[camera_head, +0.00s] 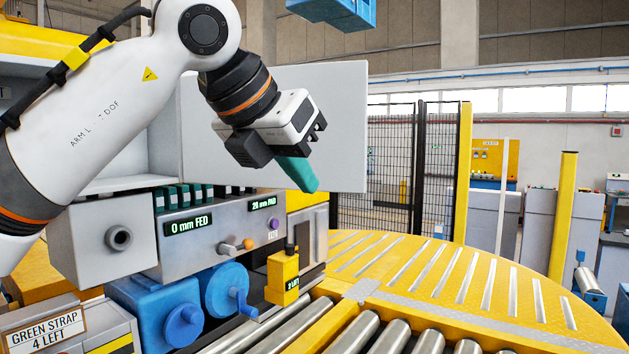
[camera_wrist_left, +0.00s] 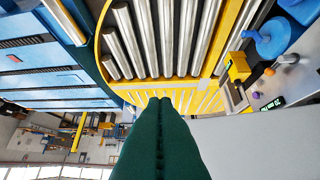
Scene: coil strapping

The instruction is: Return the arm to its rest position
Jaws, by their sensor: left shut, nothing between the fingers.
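My left arm comes in from the left in the head view, and my left gripper (camera_head: 310,187) hangs in front of a plain grey panel (camera_head: 345,125). Its green fingers are pressed together with nothing between them. In the left wrist view the shut green fingers (camera_wrist_left: 160,130) point up the picture toward the roller conveyor, with a thin seam between them. My right gripper does not show in either view.
Below the gripper is a strapping machine (camera_head: 215,240) with displays, blue cranks (camera_head: 228,290) and a yellow block (camera_head: 282,278). A yellow turntable (camera_head: 470,285) and steel rollers (camera_head: 390,338) lie to the right. A mesh fence (camera_head: 405,165) stands behind.

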